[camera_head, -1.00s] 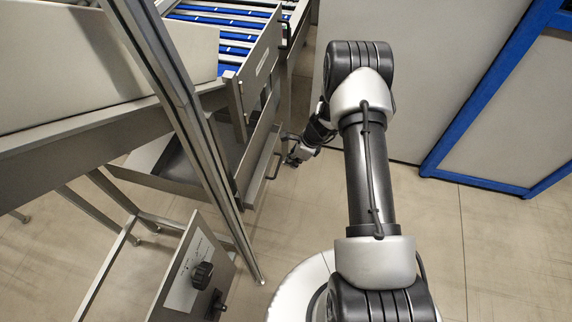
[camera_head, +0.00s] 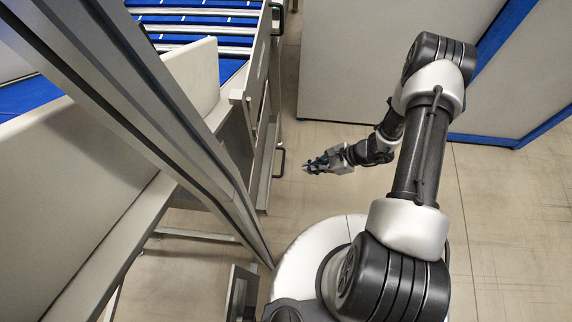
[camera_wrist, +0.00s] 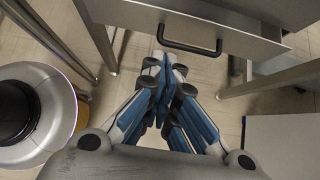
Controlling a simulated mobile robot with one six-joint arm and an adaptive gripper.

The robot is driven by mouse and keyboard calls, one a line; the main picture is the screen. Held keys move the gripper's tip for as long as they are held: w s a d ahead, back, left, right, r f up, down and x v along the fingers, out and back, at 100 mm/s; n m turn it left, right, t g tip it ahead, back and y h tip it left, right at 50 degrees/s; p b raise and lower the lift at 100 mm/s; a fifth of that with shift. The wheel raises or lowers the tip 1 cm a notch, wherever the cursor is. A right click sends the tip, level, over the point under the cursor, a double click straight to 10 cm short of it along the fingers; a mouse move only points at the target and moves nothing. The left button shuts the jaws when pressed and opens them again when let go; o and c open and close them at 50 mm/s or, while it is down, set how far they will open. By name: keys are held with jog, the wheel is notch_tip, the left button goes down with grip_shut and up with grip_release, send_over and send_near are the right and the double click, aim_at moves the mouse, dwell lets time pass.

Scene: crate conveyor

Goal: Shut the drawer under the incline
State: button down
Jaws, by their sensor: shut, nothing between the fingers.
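The drawer under the incline shows its grey front (camera_head: 266,168) edge-on in the head view, with a black bar handle (camera_head: 281,160) facing right. Most of the drawer's body is hidden behind the metal post, so how far it stands out is hard to tell. In the wrist view the drawer front (camera_wrist: 215,38) and the handle (camera_wrist: 188,48) lie at the top, with a strip of grey interior seemingly visible behind the front. My gripper (camera_head: 306,167) is shut and empty, just right of the handle with a small gap. Its closed fingers (camera_wrist: 170,78) point toward the handle in the wrist view.
A metal post (camera_head: 165,110) slants across the view, close to my base. A grey, blue-framed panel (camera_head: 375,60) stands behind my arm. Floor (camera_head: 330,140) is clear around my gripper.

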jog(key=b, duration=0.2)
send_near(276, 176)
notch_tip(276, 176, down, 4)
jog(key=a, duration=0.3)
jog(key=shift+w+a+r+b, duration=0.1)
jog(key=shift+w+r+b, duration=0.1)
jog(key=shift+w+b, duration=0.2)
jog(key=shift+w+a, duration=0.15)
jog(key=shift+a, duration=0.5)
jog(key=shift+a, duration=0.1)
jog(key=shift+w+a+b, duration=0.2)
jog(key=shift+a+b, duration=0.2)
jog(key=shift+a, duration=0.8)
jog(key=shift+d, duration=0.2)
